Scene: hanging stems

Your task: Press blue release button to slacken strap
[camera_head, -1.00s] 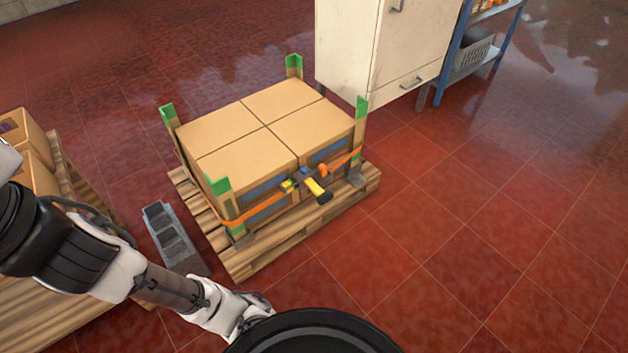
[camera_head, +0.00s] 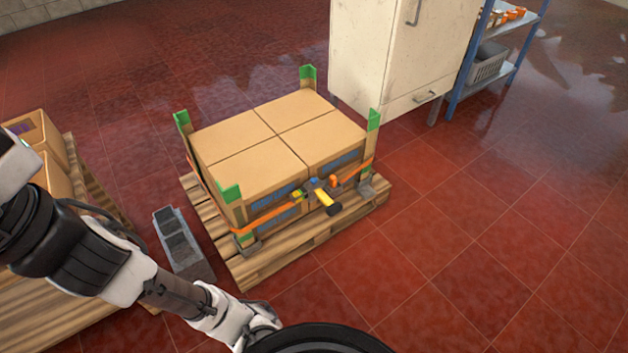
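An orange strap (camera_head: 272,217) runs around a block of cardboard boxes (camera_head: 255,170) on a wooden pallet (camera_head: 300,237). Green corner guards (camera_head: 231,193) stand at the corners of the boxes. On the strap's near right side sits a buckle with a yellow and black handle (camera_head: 326,201) that sticks outward. A small blue part (camera_head: 314,183) shows at the top of the buckle; it is too small to tell its shape. My arm reaches in from the left, away from the strap. My gripper is not visible.
Another pallet with open boxes (camera_head: 38,140) is at the left. A cream cabinet (camera_head: 400,50) and a blue shelf (camera_head: 494,60) stand behind. The red tiled floor at right is clear.

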